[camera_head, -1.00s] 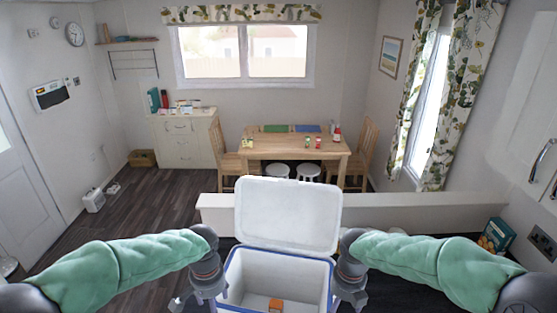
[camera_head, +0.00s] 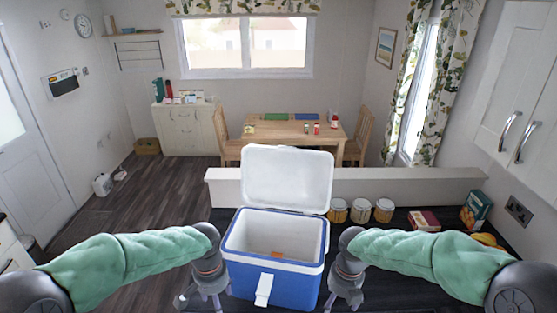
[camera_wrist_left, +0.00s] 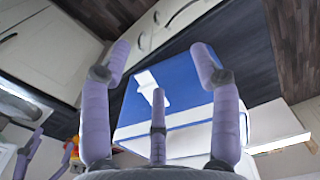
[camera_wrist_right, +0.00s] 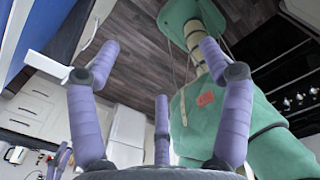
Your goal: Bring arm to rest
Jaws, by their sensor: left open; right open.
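My left gripper (camera_head: 203,292) hangs at the left side of a blue and white cooler box (camera_head: 270,285), open and empty. In the left wrist view, its spread fingers (camera_wrist_left: 160,72) show in front of the blue cooler. My right gripper (camera_head: 346,290) hangs at the cooler's right side, also open; its spread fingers show empty in the right wrist view (camera_wrist_right: 160,68). Both arms are bent in from the sides at similar heights. The cooler's white lid (camera_head: 287,178) stands open. A small orange item (camera_head: 276,254) lies inside, partly hidden by the front wall.
The cooler stands on a dark counter (camera_head: 395,245). Several lidded jars (camera_head: 361,211), a red box (camera_head: 424,220) and a green carton (camera_head: 476,210) are to its right. A low white partition (camera_head: 430,181) runs behind. A wooden table (camera_head: 290,131) stands farther back. Dark floor is open at left.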

